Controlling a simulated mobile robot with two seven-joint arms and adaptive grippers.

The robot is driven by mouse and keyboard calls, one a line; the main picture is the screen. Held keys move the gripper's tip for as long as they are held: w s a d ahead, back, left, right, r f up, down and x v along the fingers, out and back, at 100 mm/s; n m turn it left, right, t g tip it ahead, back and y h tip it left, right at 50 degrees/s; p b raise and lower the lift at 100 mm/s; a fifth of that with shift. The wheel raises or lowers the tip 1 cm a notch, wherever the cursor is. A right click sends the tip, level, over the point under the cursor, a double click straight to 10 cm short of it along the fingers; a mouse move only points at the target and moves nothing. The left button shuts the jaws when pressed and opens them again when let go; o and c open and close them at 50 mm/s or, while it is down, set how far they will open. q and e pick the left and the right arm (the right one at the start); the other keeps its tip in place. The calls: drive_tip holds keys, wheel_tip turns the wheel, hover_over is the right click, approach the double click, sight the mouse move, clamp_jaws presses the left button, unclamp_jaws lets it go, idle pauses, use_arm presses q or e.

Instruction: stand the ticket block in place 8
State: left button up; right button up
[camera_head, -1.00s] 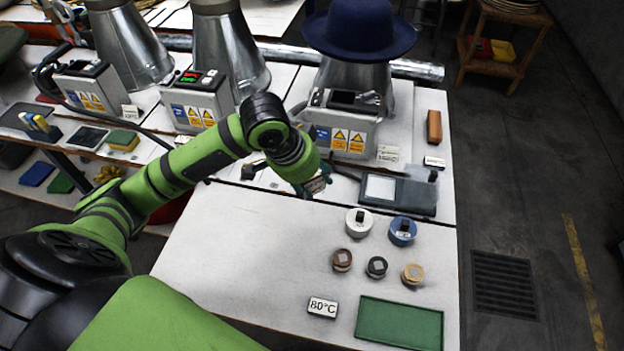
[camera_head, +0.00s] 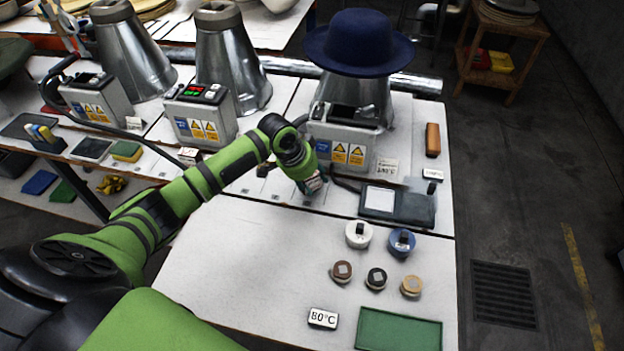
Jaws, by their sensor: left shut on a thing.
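My left gripper (camera_head: 314,188) is at the back edge of the front white table, in front of the right-hand press unit. It is shut on a small block, mostly hidden by the wrist and fingers. I take this to be the ticket block, but its face is not readable. A small white block (camera_head: 323,318) marked 80°C stands at the table's front. Other small white cards stand by the presses, one at the right-hand unit (camera_head: 388,167). I cannot read a place numbered 8. My right gripper is not in view.
A dark tray-like device (camera_head: 397,206) lies right of the gripper. White (camera_head: 358,235) and blue (camera_head: 401,242) round tins and several small round pieces stand on the right. A green tray (camera_head: 398,330) lies at the front. The table's middle left is clear.

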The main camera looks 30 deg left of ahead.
use_arm(q)
drive_tip(key=shift+f, duration=0.55)
drive_tip(key=shift+f, duration=0.1)
drive_tip(key=o, duration=1.2)
drive_tip(key=shift+c, duration=0.2)
drive_tip(key=v, duration=1.2)
drive_tip(key=shift+b, duration=0.35)
